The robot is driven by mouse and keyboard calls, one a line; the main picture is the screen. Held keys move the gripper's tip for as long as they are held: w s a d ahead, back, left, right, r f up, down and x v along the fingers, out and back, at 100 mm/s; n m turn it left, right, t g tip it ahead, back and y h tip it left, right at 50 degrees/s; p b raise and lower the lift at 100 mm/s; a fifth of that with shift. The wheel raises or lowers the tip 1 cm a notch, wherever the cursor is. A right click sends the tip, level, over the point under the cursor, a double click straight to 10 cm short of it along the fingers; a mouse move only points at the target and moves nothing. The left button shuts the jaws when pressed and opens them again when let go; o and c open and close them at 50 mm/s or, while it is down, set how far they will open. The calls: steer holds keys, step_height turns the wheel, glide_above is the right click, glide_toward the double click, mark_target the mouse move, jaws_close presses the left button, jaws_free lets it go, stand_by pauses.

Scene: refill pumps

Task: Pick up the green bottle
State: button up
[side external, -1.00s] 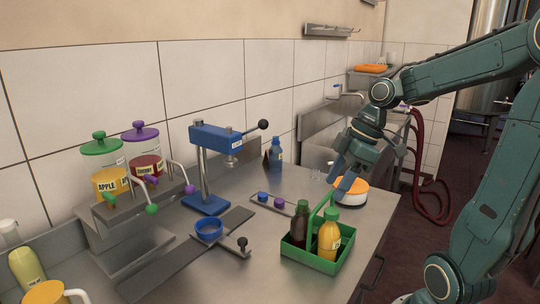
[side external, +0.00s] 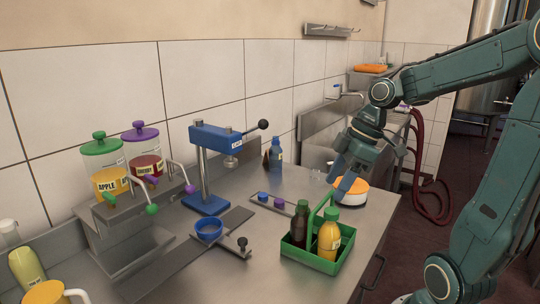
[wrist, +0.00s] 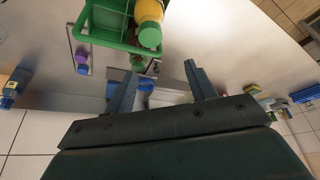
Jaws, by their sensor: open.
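The bottle with the green cap (side external: 329,240) holds yellow-orange liquid and stands upright at the right of a green carrier (side external: 311,262) with a tall handle. In the wrist view, the green-capped bottle (wrist: 150,28) and the carrier (wrist: 97,38) show at the top. A dark bottle (side external: 300,226) stands beside it in the carrier. My gripper (side external: 338,186) is behind and above the carrier, apart from the bottle. In the wrist view, my gripper (wrist: 161,70) has its fingers spread with nothing held between them.
An orange and white round item (side external: 351,191) sits near my gripper. A blue press (side external: 207,170) stands left of the carrier. Blue and purple caps (side external: 270,199) lie on a small strip between them. A blue bottle (side external: 276,152) stands by the wall.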

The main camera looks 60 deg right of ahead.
steer(key=shift+w, duration=0.1)
steer(key=shift+w+d+r+m+g, duration=0.2)
steer(key=shift+w+d+m+g, duration=0.1)
steer(key=shift+w+d+m, duration=0.1)
steer(key=w+r+m+g+h, duration=0.2)
steer(key=w+r+m+g, duration=0.1)
steer(key=w+m, duration=0.3)
steer(key=shift+w+a+r+h, duration=0.3)
steer(key=shift+w+r+h, duration=0.1)
steer(key=shift+w+r, duration=0.3)
steer(key=shift+f, duration=0.15)
steer(key=shift+f, duration=4.2)
